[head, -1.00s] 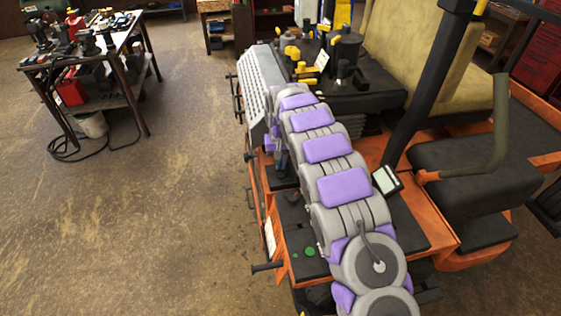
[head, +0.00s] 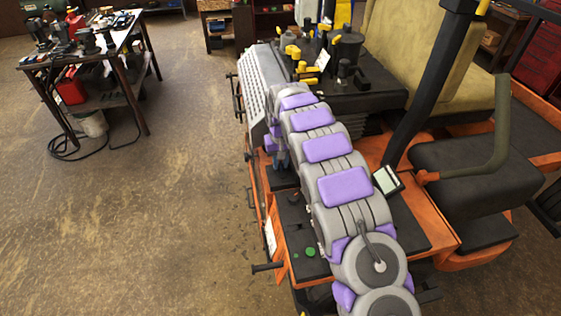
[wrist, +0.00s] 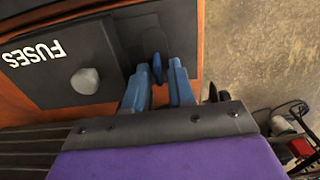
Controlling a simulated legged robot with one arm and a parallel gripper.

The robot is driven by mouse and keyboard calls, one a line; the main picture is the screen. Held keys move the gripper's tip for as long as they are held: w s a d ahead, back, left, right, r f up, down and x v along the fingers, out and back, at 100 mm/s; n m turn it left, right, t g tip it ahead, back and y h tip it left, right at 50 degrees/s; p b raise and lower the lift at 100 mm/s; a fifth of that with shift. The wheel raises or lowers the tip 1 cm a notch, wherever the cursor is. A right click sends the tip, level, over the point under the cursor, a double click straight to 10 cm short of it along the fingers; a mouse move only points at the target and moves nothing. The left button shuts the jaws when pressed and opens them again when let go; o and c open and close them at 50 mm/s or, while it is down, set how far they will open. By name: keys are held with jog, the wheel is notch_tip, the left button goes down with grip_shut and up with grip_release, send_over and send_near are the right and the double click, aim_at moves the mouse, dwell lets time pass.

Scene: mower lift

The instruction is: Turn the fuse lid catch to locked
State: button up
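In the wrist view, the fuse lid (wrist: 50,60) is a dark panel marked FUSES with a pale grey knob (wrist: 85,81). A small blue catch (wrist: 157,66) stands at the dark part right of the lid. My gripper (wrist: 158,82) has two blue fingers, one on each side of the catch, with gaps visible between them. I cannot tell whether either finger touches the catch, or which way it is turned. In the head view, my arm hides most of the gripper and the fuse lid.
The orange mower (head: 445,220) fills the right side, with a black seat (head: 480,165) and a grey grille (head: 262,85). A workbench (head: 85,55) with tools stands at the far left. The floor (head: 140,230) between is clear.

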aim_at(280, 168)
jog(key=shift+o, duration=0.7)
jog(key=shift+r, duration=0.1)
notch_tip(280, 168, up, 17)
jog(key=p, duration=0.1)
dwell(0.5)
